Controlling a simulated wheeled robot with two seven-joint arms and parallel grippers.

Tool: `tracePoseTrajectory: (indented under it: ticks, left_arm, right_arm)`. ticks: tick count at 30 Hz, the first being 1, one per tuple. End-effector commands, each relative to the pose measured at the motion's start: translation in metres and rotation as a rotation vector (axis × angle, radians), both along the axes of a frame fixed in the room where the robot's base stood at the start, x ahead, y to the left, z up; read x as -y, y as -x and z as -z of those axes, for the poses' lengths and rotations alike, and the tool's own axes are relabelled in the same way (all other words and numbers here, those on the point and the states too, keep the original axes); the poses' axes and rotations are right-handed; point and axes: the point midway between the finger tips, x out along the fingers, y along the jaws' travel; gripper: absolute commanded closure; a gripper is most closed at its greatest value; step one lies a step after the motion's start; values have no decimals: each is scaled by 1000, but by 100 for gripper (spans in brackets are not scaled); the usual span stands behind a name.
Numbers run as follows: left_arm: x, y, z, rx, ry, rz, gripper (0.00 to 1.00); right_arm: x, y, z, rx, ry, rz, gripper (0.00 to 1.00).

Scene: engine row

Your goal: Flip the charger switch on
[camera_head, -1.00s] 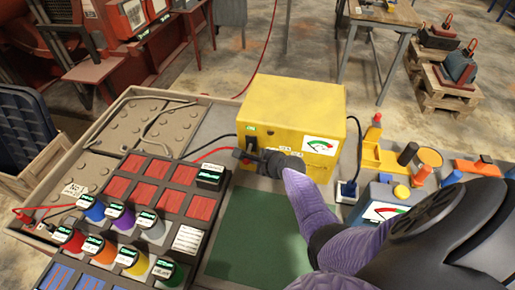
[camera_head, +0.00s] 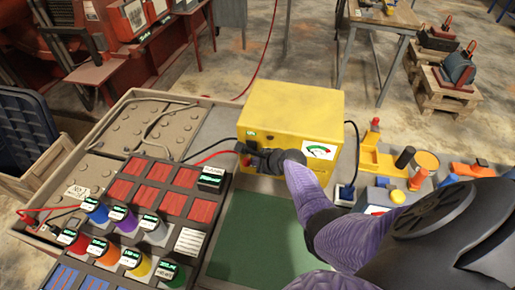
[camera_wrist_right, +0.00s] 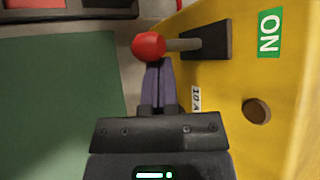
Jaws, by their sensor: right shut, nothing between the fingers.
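The charger is a yellow box (camera_head: 288,105) with a green label (camera_head: 251,134) and a dial on its front. In the right wrist view its switch is a grey lever with a red ball knob (camera_wrist_right: 148,45), standing out from a black slot (camera_wrist_right: 206,42). A green ON label (camera_wrist_right: 268,32) is beside the slot. My right gripper (camera_head: 243,150) is at the left of the charger's front. In the wrist view its purple fingers (camera_wrist_right: 159,66) are shut and empty, right by the knob and lever; I cannot tell whether they touch. My left gripper is not in view.
A dark rack with several coloured spools (camera_head: 131,258) stands at the left front. A green mat (camera_head: 255,240) lies clear before the charger. Red and black cables run left from the charger. Another cable (camera_head: 355,155) and several tools are at its right.

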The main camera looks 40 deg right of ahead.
Motion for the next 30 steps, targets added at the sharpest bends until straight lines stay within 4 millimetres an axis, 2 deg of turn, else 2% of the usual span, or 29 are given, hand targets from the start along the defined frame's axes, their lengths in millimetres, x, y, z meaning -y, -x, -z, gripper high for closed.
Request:
tracePoseTrajectory:
  ticks: [30]
  left_arm:
    - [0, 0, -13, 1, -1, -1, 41]
  right_arm:
    - [1, -1, -10, -113, -134, 0, 100]
